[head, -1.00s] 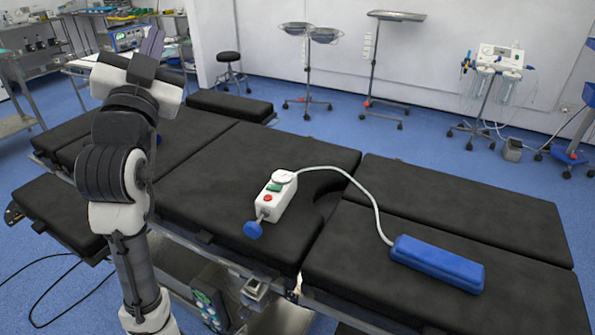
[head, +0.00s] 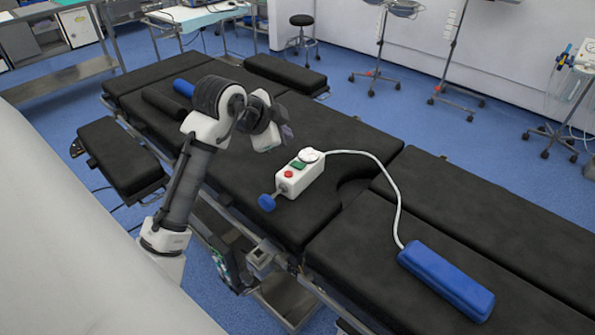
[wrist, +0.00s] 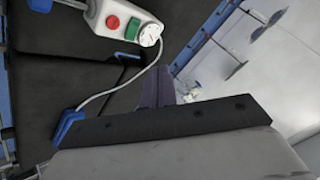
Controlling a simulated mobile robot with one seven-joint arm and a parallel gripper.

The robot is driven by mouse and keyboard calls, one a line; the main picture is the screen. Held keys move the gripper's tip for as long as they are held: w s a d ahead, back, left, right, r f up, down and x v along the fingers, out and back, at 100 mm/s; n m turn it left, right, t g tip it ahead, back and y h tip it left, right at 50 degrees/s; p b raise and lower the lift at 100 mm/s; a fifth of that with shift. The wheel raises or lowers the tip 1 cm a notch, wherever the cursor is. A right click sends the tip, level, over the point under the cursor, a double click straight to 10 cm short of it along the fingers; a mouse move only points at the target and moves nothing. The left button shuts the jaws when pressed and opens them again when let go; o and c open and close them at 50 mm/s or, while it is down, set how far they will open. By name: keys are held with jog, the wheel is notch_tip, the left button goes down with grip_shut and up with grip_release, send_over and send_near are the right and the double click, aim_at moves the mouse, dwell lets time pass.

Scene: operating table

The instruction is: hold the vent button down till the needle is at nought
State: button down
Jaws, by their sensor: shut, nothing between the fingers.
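A white pump box (head: 300,180) lies on the black operating table, with a round red button (head: 289,174), a green rectangle (head: 298,164) and a round white gauge (head: 309,156) at its far end. A blue knob (head: 267,202) sticks out at its near end. The wrist view shows the red button (wrist: 113,23), the green rectangle (wrist: 132,29) and the gauge (wrist: 149,35) at the top; its needle is too small to read. My gripper (head: 288,132) is shut and empty, above the table and up-left of the box, touching nothing. Its fingers also show in the wrist view (wrist: 157,90).
A pale hose (head: 392,190) runs from the gauge end to a blue cuff block (head: 446,282) on the right table section. A blue roll (head: 184,87) lies at the table's far left. Black padding (head: 345,222) around the box is bare.

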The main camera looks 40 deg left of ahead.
aim_at(288, 174)
notch_tip(288, 174, down, 9)
jog(key=b, duration=0.6)
jog(key=shift+r, duration=0.1)
dwell(2.1)
jog(key=shift+f+b, duration=0.4)
jog(key=shift+b, duration=0.1)
jog(key=shift+f+b, duration=0.35)
jog(key=shift+f, duration=0.05)
dwell(0.3)
dwell(3.0)
jog(key=shift+r+p, duration=0.6)
jog(key=shift+r, duration=0.2)
